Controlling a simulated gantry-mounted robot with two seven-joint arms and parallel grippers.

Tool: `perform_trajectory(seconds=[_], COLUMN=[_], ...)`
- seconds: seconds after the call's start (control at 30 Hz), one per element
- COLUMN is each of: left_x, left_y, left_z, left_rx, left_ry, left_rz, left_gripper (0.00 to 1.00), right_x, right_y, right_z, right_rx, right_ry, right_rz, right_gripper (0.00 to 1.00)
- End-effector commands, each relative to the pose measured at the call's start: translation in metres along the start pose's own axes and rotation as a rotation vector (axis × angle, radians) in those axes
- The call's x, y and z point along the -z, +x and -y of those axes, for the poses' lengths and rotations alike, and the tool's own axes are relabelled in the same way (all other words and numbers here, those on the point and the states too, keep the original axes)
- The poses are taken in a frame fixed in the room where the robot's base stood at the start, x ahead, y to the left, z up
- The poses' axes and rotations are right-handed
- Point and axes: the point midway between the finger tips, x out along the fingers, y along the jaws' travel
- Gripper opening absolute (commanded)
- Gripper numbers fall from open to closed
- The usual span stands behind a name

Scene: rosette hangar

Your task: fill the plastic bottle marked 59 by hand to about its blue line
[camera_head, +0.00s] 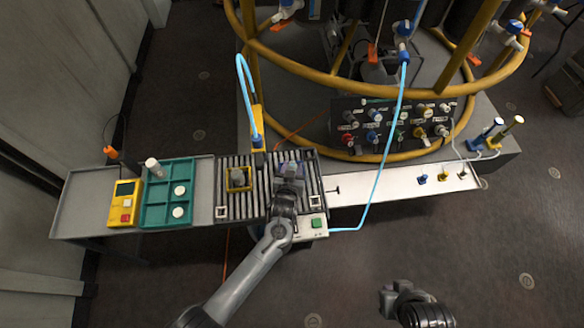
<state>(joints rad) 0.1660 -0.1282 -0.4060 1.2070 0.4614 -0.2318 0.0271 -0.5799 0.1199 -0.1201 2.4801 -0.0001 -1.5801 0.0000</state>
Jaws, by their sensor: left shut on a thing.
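My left gripper (290,172) is over the right part of the grey slatted roller bed (266,207). It is shut on a small bluish thing that the fingers mostly hide; I cannot tell whether it is the bottle. No number 59 or blue line can be read. A grey item (238,177) stands inside a yellow square frame (240,188) left of the gripper. A white cylinder (153,167) stands at the teal tray's back left. My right gripper (393,292) is low in the picture, away from the bench; its finger opening is unclear.
The teal tray (160,192) holds white round pieces, beside a yellow device (124,204). A yellow post (257,130) with a light blue hose stands behind the rollers. Another blue hose (386,150) hangs right. A valve panel (390,125) stands behind the white shelf (395,188).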

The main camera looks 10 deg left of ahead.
Motion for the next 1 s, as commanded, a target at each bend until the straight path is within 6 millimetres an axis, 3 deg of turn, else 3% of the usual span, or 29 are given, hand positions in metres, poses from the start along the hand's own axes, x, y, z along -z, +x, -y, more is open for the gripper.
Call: perform_trajectory(seconds=[0.17, 0.2, 0.37, 0.57, 0.77, 1.0], left_x=[0.0007, 0.0007, 0.0007, 0.0005, 0.0001, 0.0006], left_y=[0.0, 0.0, 0.0, 0.0, 0.0, -0.0002], left_z=[-0.0001, -0.0001, -0.0001, 0.0, 0.0001, 0.0001], left_rx=[0.0, 0.0, 0.0, 0.0, 0.0, 0.0], left_ry=[0.0, 0.0, 0.0, 0.0, 0.0, 0.0], left_rz=[-0.001, -0.001, -0.001, -0.001, 0.0, 0.0], left_gripper=[0.12, 0.47, 0.7, 0.7, 1.0, 1.0], right_x=[0.0, 0.0, 0.0, 0.0, 0.0, 0.0001], right_y=[-0.0001, -0.0001, -0.0001, -0.0001, 0.0, -0.0004], right_z=[0.0, 0.0, 0.0, 0.0, 0.0, 0.0], right_rx=[0.0, 0.0, 0.0, 0.0, 0.0, 0.0], right_ry=[0.0, 0.0, 0.0, 0.0, 0.0, 0.0], right_rz=[0.0, 0.0, 0.0, 0.0, 0.0, 0.0], right_gripper=[0.0, 0.0, 0.0, 0.0, 0.0, 0.0])
